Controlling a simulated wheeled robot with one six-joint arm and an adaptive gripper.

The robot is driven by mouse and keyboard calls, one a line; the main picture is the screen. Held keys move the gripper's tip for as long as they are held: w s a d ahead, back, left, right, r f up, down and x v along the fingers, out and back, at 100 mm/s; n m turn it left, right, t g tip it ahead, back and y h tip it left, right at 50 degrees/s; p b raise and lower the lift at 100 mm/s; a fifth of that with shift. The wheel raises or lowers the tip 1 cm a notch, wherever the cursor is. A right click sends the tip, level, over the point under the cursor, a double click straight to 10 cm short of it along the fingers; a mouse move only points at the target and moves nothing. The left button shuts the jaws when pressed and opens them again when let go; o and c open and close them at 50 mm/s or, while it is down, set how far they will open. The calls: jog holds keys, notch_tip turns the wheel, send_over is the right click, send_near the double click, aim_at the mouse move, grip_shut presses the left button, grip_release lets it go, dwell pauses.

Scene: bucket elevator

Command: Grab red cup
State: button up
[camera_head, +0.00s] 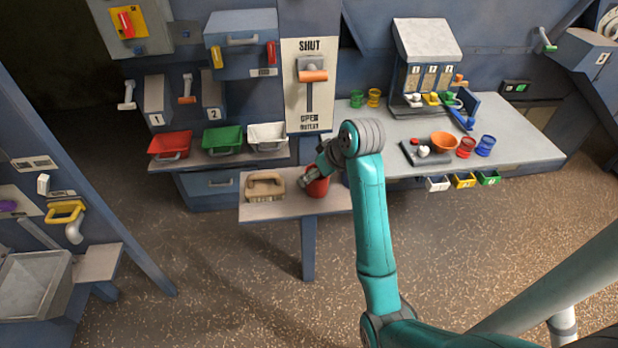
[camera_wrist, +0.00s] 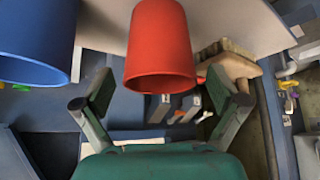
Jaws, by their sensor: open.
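A red cup (camera_head: 318,188) stands on a small shelf (camera_head: 285,208), partly hidden by my gripper (camera_head: 311,178). In the wrist view the red cup (camera_wrist: 160,50) is large, with its rim toward the lower middle. It lies between the two finger pads of my gripper (camera_wrist: 160,92), with gaps on both sides. The fingers are spread and hold nothing. Whether the pads reach to the cup's depth I cannot tell. A second red cup (camera_head: 466,147) with an open-looking side stands on the right bench.
A blue cup (camera_wrist: 37,40) is close to the left finger; my arm hides it in the head view. A tan brush (camera_head: 265,187) lies left of the red cup. Red (camera_head: 170,146), green (camera_head: 222,139) and white (camera_head: 267,137) bins sit behind. The floor in front is clear.

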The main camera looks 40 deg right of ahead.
jog(key=c, duration=1.2)
jog(key=shift+r, duration=0.1)
